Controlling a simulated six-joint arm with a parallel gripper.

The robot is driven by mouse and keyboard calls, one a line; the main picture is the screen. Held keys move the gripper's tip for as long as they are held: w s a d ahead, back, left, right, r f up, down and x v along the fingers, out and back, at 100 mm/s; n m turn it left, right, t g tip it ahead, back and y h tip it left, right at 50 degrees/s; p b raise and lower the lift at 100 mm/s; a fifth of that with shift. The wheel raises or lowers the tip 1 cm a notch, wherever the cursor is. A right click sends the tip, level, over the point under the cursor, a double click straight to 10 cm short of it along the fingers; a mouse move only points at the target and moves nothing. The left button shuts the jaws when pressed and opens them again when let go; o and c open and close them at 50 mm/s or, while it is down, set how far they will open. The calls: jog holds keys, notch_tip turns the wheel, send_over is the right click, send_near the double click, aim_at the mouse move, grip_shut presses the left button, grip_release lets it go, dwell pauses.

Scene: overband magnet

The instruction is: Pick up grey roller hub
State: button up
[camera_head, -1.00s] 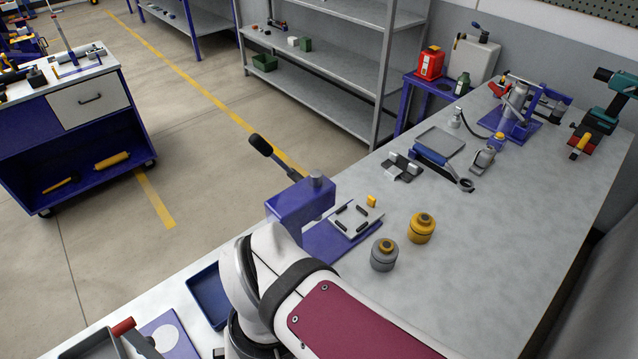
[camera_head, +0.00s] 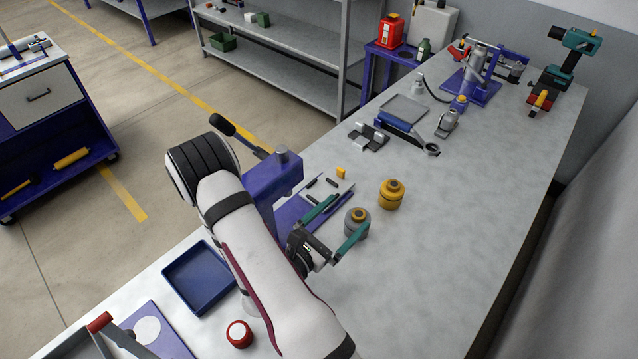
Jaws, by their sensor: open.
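The grey roller hub (camera_head: 357,222) stands upright on the bench, a grey cylinder with a brass-coloured top. My gripper (camera_head: 344,215) is open, with two teal fingers. One finger is at the near side of the hub and covers part of it. The other finger lies to the left, over the blue press base. I cannot tell whether either finger touches the hub or how high they are above the bench.
A yellow roller hub (camera_head: 392,194) stands just behind the grey one. A blue arbor press (camera_head: 273,180) is to the left. The bench (camera_head: 450,230) to the right is clear.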

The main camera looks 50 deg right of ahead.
aim_at(357, 221)
jog(key=f, duration=0.3)
jog(key=f+n, duration=0.1)
jog(key=f, duration=0.2)
jog(key=f+n, duration=0.1)
jog(key=f, duration=0.1)
jog(key=shift+s+a+f+t, duration=0.15)
jog(key=shift+a+f+t, duration=0.15)
jog(key=shift+f, duration=0.1)
jog(key=shift+d, duration=0.7)
jog(key=d, duration=0.6)
jog(key=shift+w+d, duration=0.1)
jog(key=shift+w, duration=0.1)
grip_shut()
